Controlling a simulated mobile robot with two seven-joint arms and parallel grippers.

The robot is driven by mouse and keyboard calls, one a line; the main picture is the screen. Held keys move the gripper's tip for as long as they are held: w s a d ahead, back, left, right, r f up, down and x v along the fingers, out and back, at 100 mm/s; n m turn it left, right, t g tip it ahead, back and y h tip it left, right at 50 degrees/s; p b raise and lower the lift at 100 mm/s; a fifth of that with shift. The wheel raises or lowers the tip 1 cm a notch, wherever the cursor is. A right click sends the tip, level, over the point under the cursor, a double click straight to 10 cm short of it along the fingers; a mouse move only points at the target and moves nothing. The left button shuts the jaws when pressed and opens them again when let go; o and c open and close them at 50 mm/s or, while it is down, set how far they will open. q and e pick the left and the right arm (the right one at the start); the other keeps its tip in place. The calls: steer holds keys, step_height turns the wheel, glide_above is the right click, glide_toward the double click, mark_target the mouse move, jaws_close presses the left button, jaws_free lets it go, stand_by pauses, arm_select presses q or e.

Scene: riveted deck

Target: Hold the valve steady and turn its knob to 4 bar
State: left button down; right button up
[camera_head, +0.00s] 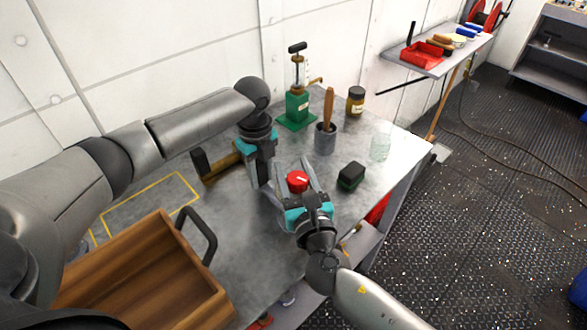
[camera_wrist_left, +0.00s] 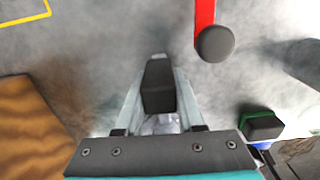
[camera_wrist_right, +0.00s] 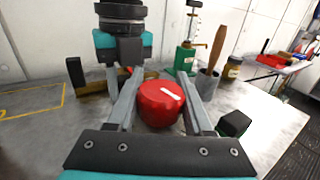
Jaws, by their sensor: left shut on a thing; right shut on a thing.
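The valve's red knob (camera_head: 298,181) has a white pointer mark. In the right wrist view the knob (camera_wrist_right: 158,104) sits between the fingers of my right gripper (camera_wrist_right: 160,76), which is shut on it. The pointer slants down to the right there; no scale is readable. My left gripper (camera_head: 267,192) reaches down just left of the knob. In the left wrist view its fingers are closed on a dark block (camera_wrist_left: 159,88), seemingly the valve's body. How body and knob join is hidden.
A wooden crate (camera_head: 125,262) stands front left. A brass-coloured bar (camera_head: 221,168) with a black end lies left of my left gripper. A green-and-black block (camera_head: 351,175), a pot (camera_head: 325,140), a jar (camera_head: 355,101), a green-based pump (camera_head: 297,105) and a glass (camera_head: 380,147) stand right and behind.

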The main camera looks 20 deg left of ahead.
jaws_close()
steer(key=shift+n+g+y, duration=0.3)
steer(key=shift+y, duration=0.1)
steer(key=shift+a+n+g+y, duration=0.15)
steer(key=shift+n+g+y, duration=0.65)
arm_select(q)
steer(key=shift+d, duration=0.1)
arm_select(e)
steer(key=shift+s+a+f+n+g+y, duration=0.1)
steer(key=shift+n+g+y, duration=0.3)
steer(key=shift+g, duration=0.2)
steer(key=shift+s+a+f+n+g+y, duration=0.1)
steer(key=shift+n+g+y, duration=0.3)
steer(key=shift+g, duration=0.2)
steer(key=n+g+y, duration=0.1)
steer(key=n+g, duration=0.1)
steer(key=s+n+g+y, duration=0.1)
steer(key=g, duration=0.2)
steer(key=shift+a+r+n, duration=0.15)
steer(key=shift+n, duration=0.25)
steer(key=shift+s+a+n+g+y, duration=0.1)
steer(key=shift+s+n+g+y, duration=0.15)
steer(key=shift+n+g, duration=0.75)
steer(key=shift+s+n+g+y, duration=0.25)
steer(key=shift+n+g, duration=0.25)
steer(key=shift+g, duration=1)
steer(key=o, duration=1.2)
jaws_free()
steer(key=shift+c, duration=0.2)
